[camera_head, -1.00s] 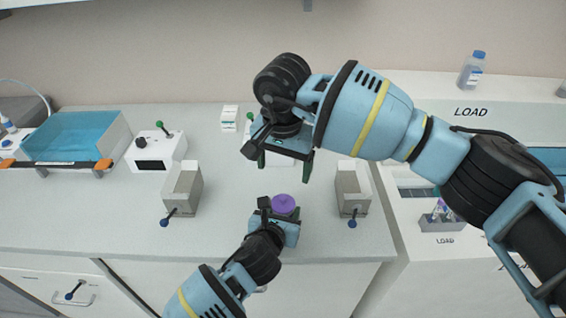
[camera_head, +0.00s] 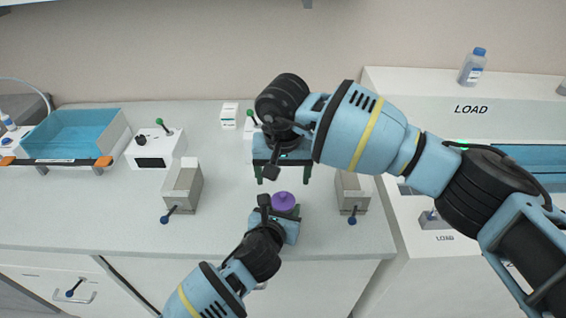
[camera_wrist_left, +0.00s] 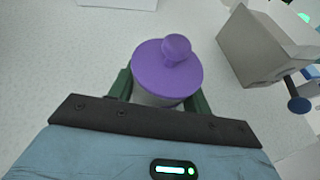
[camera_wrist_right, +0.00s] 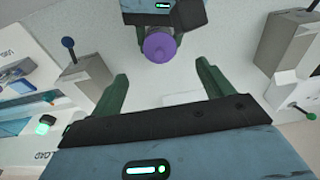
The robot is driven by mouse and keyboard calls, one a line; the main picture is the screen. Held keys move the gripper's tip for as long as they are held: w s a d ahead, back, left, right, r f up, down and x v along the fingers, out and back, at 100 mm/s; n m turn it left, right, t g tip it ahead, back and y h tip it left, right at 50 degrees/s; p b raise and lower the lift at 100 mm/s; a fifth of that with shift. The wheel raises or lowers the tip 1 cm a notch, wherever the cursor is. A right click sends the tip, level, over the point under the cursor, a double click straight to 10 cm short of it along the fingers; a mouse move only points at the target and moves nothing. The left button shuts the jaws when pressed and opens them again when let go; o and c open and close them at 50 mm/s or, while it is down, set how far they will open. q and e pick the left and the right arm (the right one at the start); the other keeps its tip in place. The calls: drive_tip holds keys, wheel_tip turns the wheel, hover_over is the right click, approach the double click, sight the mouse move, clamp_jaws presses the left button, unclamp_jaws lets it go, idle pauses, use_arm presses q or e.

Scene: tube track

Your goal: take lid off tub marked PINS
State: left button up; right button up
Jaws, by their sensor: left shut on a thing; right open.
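The tub (camera_wrist_left: 150,97) has a round purple lid with a knob (camera_wrist_left: 168,66) on top, and it stands near the front of the bench. The lid also shows in the head view (camera_head: 284,201) and in the right wrist view (camera_wrist_right: 159,47). No PINS marking is visible on it. My left gripper (camera_head: 286,212) is shut on the tub's body below the lid, its green fingers (camera_wrist_left: 160,92) on either side. My right gripper (camera_head: 284,174) is open and empty, behind the tub in the head view. Its spread green fingers (camera_wrist_right: 160,85) point toward the lid, apart from it.
Grey boxes with blue-knobbed levers stand left (camera_head: 183,188) and right (camera_head: 352,193) of the tub. A white device with a dark screen (camera_head: 156,148), a blue tray (camera_head: 75,135) and a small white carton (camera_head: 229,115) are farther back. The bench between the boxes is fairly clear.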

sight(283, 195)
drive_tip(key=f, duration=0.5)
drive_tip(key=w+f, duration=0.1)
drive_tip(key=f, duration=0.1)
drive_tip(key=shift+f, duration=0.4)
drive_tip(key=c, duration=1.2)
drive_tip(key=shift+r, duration=0.25)
drive_tip(key=shift+r, duration=0.9)
drive_tip(key=shift+r, duration=0.1)
